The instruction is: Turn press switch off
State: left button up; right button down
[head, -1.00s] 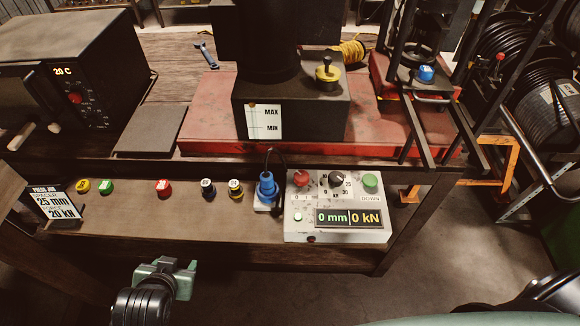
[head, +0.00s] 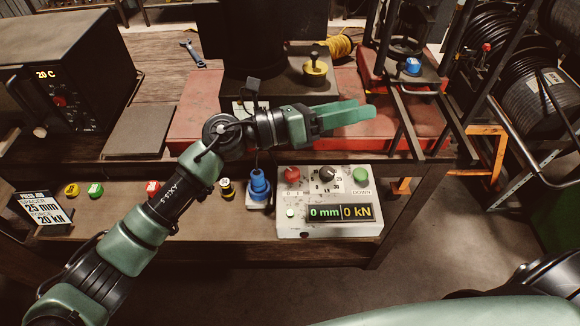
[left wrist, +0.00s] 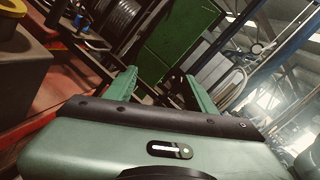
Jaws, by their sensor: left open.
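The press control box (head: 292,232) stands on the lower shelf in the head view. It has a red knob (head: 292,175), a black dial (head: 327,173), a green button marked DOWN (head: 361,174) and a small pale button (head: 291,213). Its display (head: 341,212) is lit and reads 0 mm and 0 kN. My left gripper (head: 368,110) is above and behind the box, over the red press base, pointing right. It is open and empty; its spread fingers also show in the left wrist view (left wrist: 160,88). My right gripper is out of view.
A blue plug (head: 259,187) stands left of the box. Several coloured spools and a sign (head: 43,210) are further left on the shelf. The red press base (head: 195,122) and a dark frame (head: 403,118) stand above. Floor in front of the shelf is clear.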

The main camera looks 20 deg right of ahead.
pick_arm(q)
notch_tip(320, 180, down, 5)
jog(key=m+g+y, duration=0.2)
jog(key=m+y, duration=0.2)
jog(key=m+t+y, duration=0.1)
jog(key=m+y, duration=0.4)
jog(key=y, duration=0.5)
send_near(292, 172)
jog(key=f, duration=0.2)
jog(key=p+x, duration=0.1)
jog(key=x, duration=0.2)
jog(key=d+p+x, duration=0.1)
jog(key=p+x, duration=0.1)
jog(key=x, duration=0.1)
jog(key=shift+r, duration=0.25)
jog(key=shift+s+d+f, duration=0.1)
jog(key=shift+f, duration=0.4)
grip_shut()
